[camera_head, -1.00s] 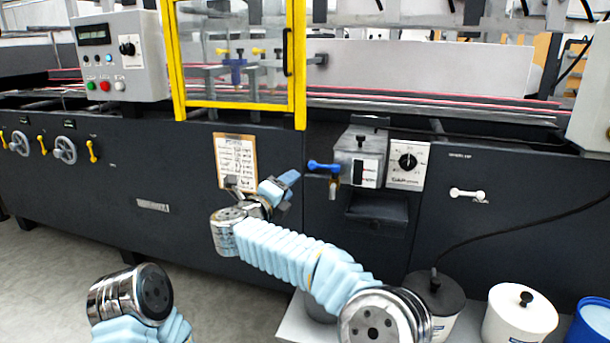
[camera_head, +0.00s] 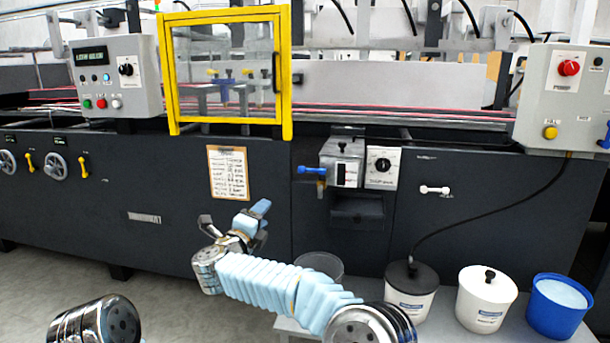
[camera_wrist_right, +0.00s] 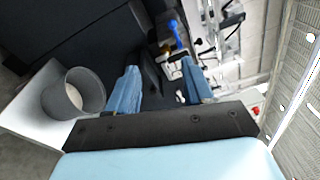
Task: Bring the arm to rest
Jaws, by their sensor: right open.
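My right gripper (camera_head: 234,214) is open and empty in front of the dark machine front (camera_head: 120,180). It is below the paper notice (camera_head: 228,172), and to the left of and lower than the blue-handled valve (camera_head: 312,170). Its two blue-tipped fingers stand apart in the right wrist view (camera_wrist_right: 160,82), with nothing between them. The right arm, in a light blue sleeve, reaches in from the lower right. A metal joint of my left arm shows at the lower left; the left gripper is out of the picture.
A grey see-through container (camera_head: 322,264), a black-lidded pot (camera_head: 411,290), a white-lidded pot (camera_head: 486,299) and a blue tub (camera_head: 557,306) stand along the lower right. The yellow-framed guard (camera_head: 287,75) is above the gripper. Floor (camera_head: 160,270) at left is clear.

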